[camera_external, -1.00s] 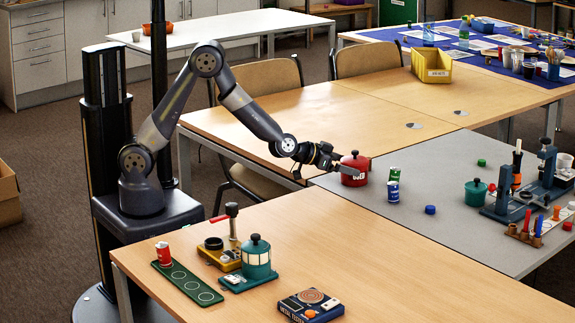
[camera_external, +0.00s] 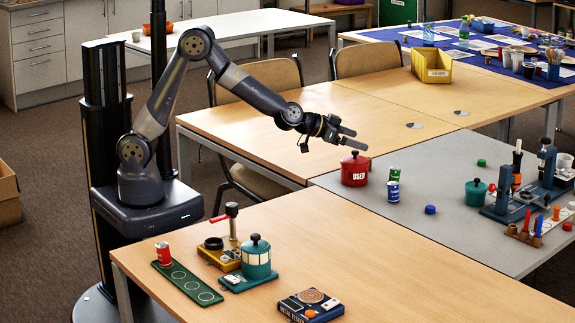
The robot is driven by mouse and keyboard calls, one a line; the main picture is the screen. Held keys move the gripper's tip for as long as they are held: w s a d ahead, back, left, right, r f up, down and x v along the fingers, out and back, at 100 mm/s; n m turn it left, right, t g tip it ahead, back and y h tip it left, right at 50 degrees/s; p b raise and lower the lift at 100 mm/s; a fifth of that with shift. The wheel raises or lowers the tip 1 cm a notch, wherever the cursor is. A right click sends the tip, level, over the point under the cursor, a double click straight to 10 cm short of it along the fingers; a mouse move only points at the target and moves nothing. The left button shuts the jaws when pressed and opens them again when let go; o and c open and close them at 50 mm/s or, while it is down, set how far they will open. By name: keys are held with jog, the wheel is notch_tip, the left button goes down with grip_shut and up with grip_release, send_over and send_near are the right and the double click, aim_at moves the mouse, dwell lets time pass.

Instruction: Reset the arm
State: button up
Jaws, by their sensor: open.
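My gripper (camera_external: 354,138) is at the end of my raised arm, with its two fingers apart and nothing between them. It hangs in the air above and just behind the red pot labelled "USED" (camera_external: 354,172), apart from its lid. The pot stands upright on the grey table section with its lid on. My arm reaches from its base at the left, with the elbow bent high.
On the grey section (camera_external: 446,235) stand green and blue cans (camera_external: 393,190), a blue cap (camera_external: 430,210) and a dark green pot (camera_external: 475,193). The front wooden table holds a green strip with a red can (camera_external: 164,254), a press device (camera_external: 225,245), a teal pot (camera_external: 256,258) and a metal tester (camera_external: 311,305).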

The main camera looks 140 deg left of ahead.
jog(key=w+d+r+m+t+h+b, duration=0.2)
jog(key=w+d+m+t+h, duration=0.15)
jog(key=d, duration=1.05)
jog(key=w+d+r+m+t+h+b, duration=0.1)
jog(key=w+d+m+t+h, duration=0.3)
jog(key=d, duration=1.1)
jog(key=s+d+f+m+h+b, duration=0.2)
jog(key=s+d, duration=0.1)
jog(key=d, duration=0.8)
jog(key=s+d+f+m+h+b, duration=0.1)
jog(key=s+d+f+m+h, duration=0.1)
jog(key=d, duration=1)
jog(key=shift+s+m+b, duration=0.35)
jog(key=shift+s+m, duration=0.1)
jog(key=shift+s, duration=0.8)
jog(key=shift+d+h, duration=0.1)
jog(key=shift+h, duration=0.15)
